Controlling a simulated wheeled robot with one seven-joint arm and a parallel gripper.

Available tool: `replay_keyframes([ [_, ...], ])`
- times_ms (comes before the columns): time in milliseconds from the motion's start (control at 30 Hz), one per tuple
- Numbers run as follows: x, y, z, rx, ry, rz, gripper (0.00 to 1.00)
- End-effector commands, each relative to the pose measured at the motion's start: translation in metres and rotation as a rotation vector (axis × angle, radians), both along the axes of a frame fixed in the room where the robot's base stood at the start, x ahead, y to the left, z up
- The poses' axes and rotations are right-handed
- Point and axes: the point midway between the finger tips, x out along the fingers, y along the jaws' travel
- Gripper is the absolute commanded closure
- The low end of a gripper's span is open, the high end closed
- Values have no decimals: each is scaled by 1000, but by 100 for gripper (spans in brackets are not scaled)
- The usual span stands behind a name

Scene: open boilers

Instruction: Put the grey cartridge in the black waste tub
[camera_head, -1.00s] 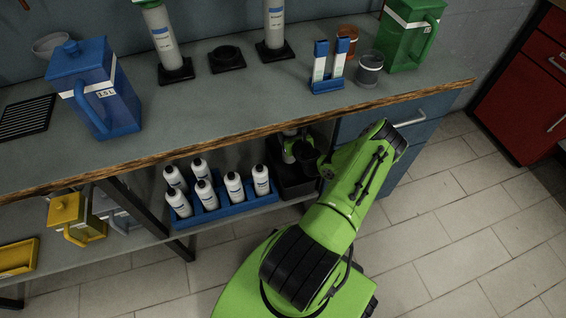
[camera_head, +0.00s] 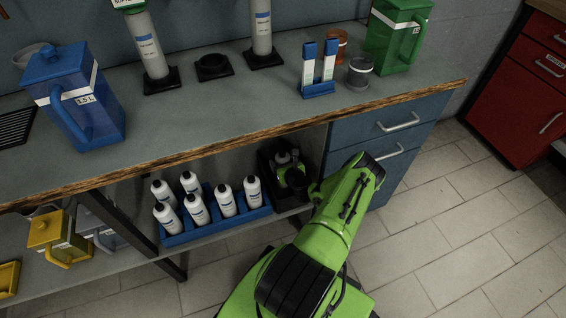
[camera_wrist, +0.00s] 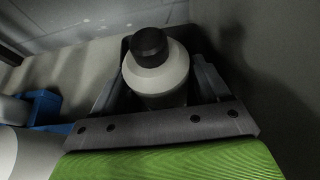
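A pale grey bottle-shaped thing with a black cap (camera_wrist: 157,75) shows between the fingers of my gripper (camera_wrist: 160,88) in the wrist view. It may be the grey cartridge, but its label is hidden. In the head view my gripper (camera_head: 292,172) reaches under the counter into the black tub (camera_head: 268,165), and a pale top shows there. The fingers flank the bottle-shaped thing closely; whether they press on it cannot be told. The tub stands on the lower shelf, right of the blue rack, and my arm hides part of it.
The blue rack (camera_head: 215,225) holds several white bottles (camera_head: 225,200) with dark caps. The counter edge (camera_head: 250,137) overhangs the shelf, and blue drawers (camera_head: 400,125) stand close on the right. Tall grey cylinders (camera_head: 149,48) stand in black bases on the counter. Floor is clear at right.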

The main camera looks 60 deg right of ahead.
Motion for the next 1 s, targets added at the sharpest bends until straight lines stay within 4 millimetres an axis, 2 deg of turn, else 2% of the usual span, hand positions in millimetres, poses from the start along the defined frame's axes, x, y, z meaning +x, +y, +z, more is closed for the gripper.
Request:
replay_keyframes([
  [33, 0, 0, 0, 0, 0, 0, 17],
  [100, 0, 0, 0, 0, 0, 0, 9],
  [400, 0, 1, 4, 0, 0, 1, 9],
  [467, -7, 6, 8, 4, 0, 1, 9],
  [800, -72, 50, 48, 7, -1, -3, 9],
  [1000, -89, 62, 55, 2, 0, -1, 9],
])
